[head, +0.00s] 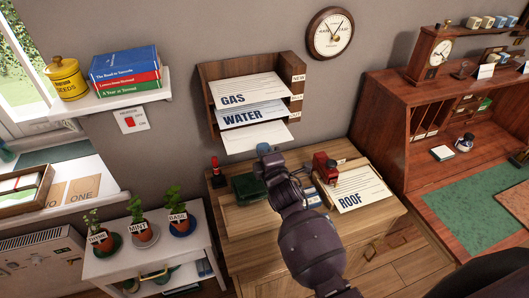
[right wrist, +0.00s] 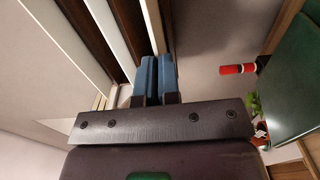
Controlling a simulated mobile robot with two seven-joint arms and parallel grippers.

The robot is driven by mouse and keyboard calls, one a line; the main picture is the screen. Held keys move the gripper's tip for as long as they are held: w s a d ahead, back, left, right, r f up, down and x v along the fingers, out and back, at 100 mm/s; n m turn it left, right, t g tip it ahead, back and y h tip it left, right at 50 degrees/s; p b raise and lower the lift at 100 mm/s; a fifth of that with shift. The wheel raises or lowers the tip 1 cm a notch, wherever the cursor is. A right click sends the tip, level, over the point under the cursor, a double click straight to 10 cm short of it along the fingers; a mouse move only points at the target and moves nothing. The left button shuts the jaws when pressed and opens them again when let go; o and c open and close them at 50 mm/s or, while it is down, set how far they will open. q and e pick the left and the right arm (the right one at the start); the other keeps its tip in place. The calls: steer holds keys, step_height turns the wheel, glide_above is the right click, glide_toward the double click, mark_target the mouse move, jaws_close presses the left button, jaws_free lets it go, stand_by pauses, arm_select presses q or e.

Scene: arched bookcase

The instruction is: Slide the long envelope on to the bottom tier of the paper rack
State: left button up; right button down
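The long envelope (head: 250,136) is white, with small print on its face. In the head view its back part is in the bottom tier of the wooden paper rack (head: 206,92), and its front edge sticks out. My right gripper (head: 263,150) is at the front edge. In the right wrist view its blue fingers (right wrist: 157,78) are together at the end of a pale strip, seemingly the envelope edge-on. The exact contact is hard to see. Envelopes marked GAS (head: 233,98) and WATER (head: 241,117) lie in the tiers above. My left gripper is not in view.
Below the rack is a wooden cabinet with a red-handled stamp (head: 217,174), a dark green box (head: 248,188), a red object (head: 325,168) and a ROOF paper (head: 362,190). Potted herbs stand at left; a desk (head: 400,110) stands at right.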

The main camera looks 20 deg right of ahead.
mark_target(254, 130)
steer(key=shift+w+a+b, duration=0.1)
steer(key=shift+w+b, duration=1.3)
steer(key=shift+w, duration=1.9)
steer(key=c, duration=1.3)
jaws_free()
steer(key=shift+o, duration=0.2)
steer(key=shift+s, duration=0.3)
steer(key=s, duration=1)
steer(key=shift+s, duration=0.15)
